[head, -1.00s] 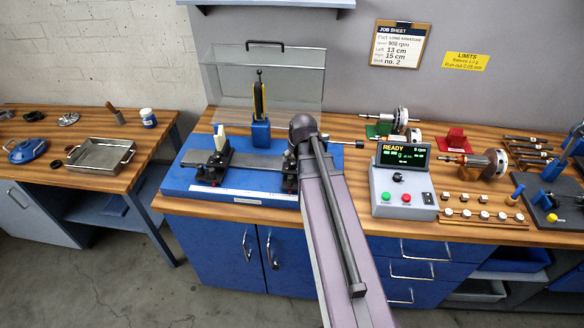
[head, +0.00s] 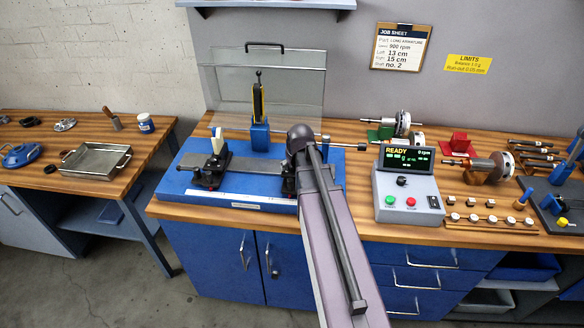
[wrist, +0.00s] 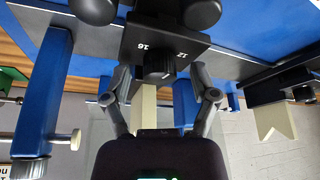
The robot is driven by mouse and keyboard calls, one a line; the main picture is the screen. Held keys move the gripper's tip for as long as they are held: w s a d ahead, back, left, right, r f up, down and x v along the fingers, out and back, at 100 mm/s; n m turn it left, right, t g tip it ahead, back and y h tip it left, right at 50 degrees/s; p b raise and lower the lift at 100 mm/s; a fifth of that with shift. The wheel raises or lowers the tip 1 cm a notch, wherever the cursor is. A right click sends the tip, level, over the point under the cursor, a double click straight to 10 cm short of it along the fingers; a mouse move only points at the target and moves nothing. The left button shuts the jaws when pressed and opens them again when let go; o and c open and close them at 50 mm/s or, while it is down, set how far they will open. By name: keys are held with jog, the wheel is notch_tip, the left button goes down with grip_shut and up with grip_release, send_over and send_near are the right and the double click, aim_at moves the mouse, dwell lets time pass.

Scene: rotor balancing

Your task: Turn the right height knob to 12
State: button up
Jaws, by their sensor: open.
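In the wrist view, the dark height knob (wrist: 158,67) sits on a black block with the marks 16 and 12 beside it. My gripper (wrist: 160,74) is open, with one finger on each side of the knob and a gap on both sides. Where the knob points is too small to tell. In the head view, the right support (head: 289,184) on the blue balancing machine (head: 240,203) is mostly hidden by my arm, and my gripper is hidden there too. The job sheet (head: 404,46) reads Left 13 cm, Right 15 cm.
The left support (head: 210,168) stands on the same machine, with a clear guard (head: 300,85) behind. A control box (head: 407,195) reading READY stands to the right of my arm. Rotors (head: 490,166) and a row of weights (head: 490,228) lie further right. A metal tray (head: 96,160) is on the left bench.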

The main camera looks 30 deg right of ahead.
grip_shut()
jog(key=shift+a, duration=0.1)
jog(key=shift+m, duration=0.4)
jog(key=m+h, duration=0.1)
jog(key=m, duration=0.3)
jog(key=shift+w+a+g+h, duration=0.1)
jog(key=shift+g+h, duration=0.3)
jog(key=m+g+h, duration=0.1)
jog(key=m, duration=0.4)
jog(key=shift+w+a, duration=0.1)
dwell(0.4)
